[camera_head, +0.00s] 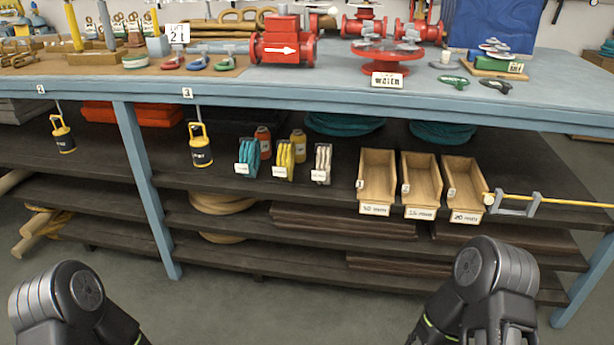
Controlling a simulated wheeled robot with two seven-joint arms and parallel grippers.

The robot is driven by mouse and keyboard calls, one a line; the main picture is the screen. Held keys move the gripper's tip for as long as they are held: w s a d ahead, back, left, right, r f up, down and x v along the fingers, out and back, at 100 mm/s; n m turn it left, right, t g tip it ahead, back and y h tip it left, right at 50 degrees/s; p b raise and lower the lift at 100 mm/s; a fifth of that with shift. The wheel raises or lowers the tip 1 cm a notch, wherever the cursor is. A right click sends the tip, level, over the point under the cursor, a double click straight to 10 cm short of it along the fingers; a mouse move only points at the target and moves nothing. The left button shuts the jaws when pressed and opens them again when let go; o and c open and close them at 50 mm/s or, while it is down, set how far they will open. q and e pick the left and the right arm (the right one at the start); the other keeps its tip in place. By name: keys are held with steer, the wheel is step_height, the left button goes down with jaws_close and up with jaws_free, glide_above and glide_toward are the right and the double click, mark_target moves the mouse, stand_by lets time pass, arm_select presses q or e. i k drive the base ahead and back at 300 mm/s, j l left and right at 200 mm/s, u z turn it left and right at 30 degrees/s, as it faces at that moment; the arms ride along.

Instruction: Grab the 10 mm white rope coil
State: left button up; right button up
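A white rope coil (322,163) with a small tag stands on the upper shelf under the bench, at the right end of a row of three coils. A yellow coil (284,160) and a teal coil (247,157) stand to its left. The writing on the coil tags is too small to read. Nothing holds the white coil. Only dark links of my two arms show, at the bottom left and bottom right, well in front of the shelf and apart from the coils. Both grippers are out of view.
Three wooden bins (421,182) with size labels stand right of the white coil. Orange and yellow bottles (298,146) stand behind the coils. A black-and-yellow weight (201,147) hangs to the left. The blue bench edge (340,97) overhangs the shelf; a blue post (146,190) stands left.

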mark_target(321, 175)
steer(key=i+l+z, duration=0.2)
steer(key=i+z, duration=0.55)
steer(key=i, duration=0.15)
steer(key=i+z, duration=0.4)
